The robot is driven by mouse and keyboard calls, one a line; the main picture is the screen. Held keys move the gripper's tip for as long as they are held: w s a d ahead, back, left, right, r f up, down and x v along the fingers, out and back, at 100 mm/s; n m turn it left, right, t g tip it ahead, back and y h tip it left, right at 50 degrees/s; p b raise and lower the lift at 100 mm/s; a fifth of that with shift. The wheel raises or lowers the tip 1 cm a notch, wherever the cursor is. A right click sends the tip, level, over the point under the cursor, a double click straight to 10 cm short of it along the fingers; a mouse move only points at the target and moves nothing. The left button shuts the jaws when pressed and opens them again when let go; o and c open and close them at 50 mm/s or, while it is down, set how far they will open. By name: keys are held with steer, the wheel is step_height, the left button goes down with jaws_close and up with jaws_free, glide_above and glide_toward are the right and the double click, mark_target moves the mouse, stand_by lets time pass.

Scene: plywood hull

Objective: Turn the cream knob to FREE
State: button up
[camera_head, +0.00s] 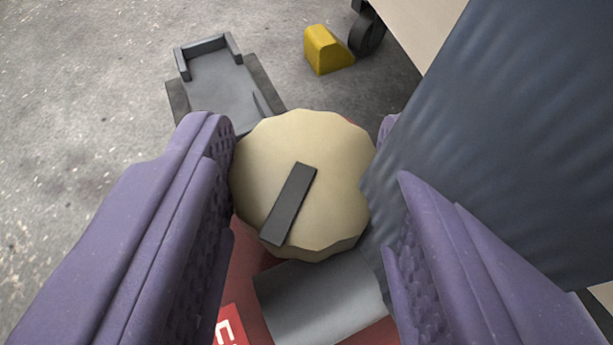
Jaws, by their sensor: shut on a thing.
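The cream knob (330,150) sits in the middle of the view, roughly round with a scalloped edge. A dark bar pointer on its face slants from upper right to lower left. My gripper (303,180) has its two purple fingers on either side of the knob and is shut on it. The left finger touches the knob's left edge; the right contact is partly hidden by a dark blue-grey surface. Below the knob is a red plate (252,268) with part of a white letter at its lower left. The FREE mark cannot be read here.
A grey cylinder (320,297) lies just below the knob. The large dark blue-grey surface (500,120) fills the right side, close to the right finger. On the grey floor beyond are a grey flat tray-like piece (220,85), a yellow wedge (326,50) and a black wheel (367,30).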

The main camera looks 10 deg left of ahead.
steer(key=o, duration=1.1)
steer(key=shift+c, duration=0.2)
steer(key=p+v, duration=0.1)
steer(key=v, duration=0.6)
steer(key=shift+s+d+p, duration=0.1)
steer(key=shift+s+p, duration=0.25)
steer(key=shift+p, duration=0.05)
